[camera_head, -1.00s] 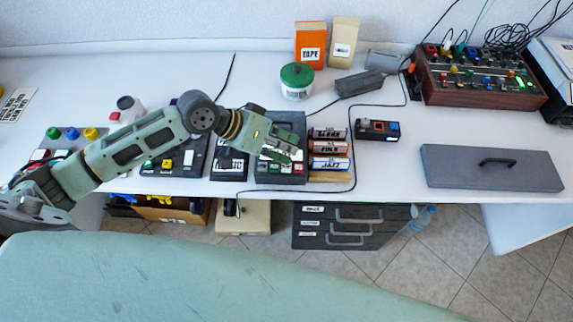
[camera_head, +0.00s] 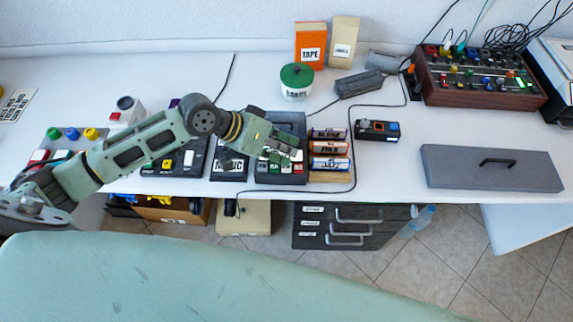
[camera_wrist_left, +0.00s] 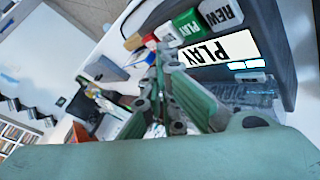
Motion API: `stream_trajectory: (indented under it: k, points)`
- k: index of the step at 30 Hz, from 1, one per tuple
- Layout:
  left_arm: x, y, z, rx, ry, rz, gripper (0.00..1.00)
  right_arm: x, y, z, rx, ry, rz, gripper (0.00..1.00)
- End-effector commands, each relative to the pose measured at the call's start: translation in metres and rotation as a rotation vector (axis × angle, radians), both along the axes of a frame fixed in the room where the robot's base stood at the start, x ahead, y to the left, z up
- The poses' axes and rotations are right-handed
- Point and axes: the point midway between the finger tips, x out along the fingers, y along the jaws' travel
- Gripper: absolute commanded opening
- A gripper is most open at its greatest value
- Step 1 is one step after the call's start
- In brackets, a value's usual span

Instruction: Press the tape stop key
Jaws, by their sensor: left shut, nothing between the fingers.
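The dark tape deck (camera_head: 292,119) stands near the table's front edge in the head view, with a row of small coloured keys along its front. My left gripper (camera_head: 293,156) is shut and empty, reaching over the deck with its tips close to the keys. In the left wrist view the deck (camera_wrist_left: 272,40) carries a white PLAY label. Its keys there include a REW key (camera_wrist_left: 221,12), a green PLAY key (camera_wrist_left: 187,26), a white key (camera_wrist_left: 165,30) and a red key (camera_wrist_left: 150,41). The shut fingers (camera_wrist_left: 156,62) point at this row. I cannot read which key is stop, nor tell contact.
Labelled tape boxes (camera_head: 328,148) stand in a rack just right of the deck. A small black device (camera_head: 377,130) lies beyond them. A grey lidded case (camera_head: 490,167) lies at the right. Black cables cross the table. Bare table lies between the device and the case.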

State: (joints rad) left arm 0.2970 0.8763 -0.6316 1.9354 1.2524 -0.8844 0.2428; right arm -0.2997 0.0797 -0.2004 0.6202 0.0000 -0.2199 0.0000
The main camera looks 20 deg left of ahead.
Motion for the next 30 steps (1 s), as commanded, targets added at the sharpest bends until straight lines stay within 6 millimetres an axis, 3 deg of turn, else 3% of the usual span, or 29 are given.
stream_trajectory:
  k: [30]
  points:
    - [-0.0001,-0.0001,-0.0091,0.0,0.001,0.001,0.0,-0.0006,-0.0016,-0.0014,-0.002,0.001,0.0,0.4]
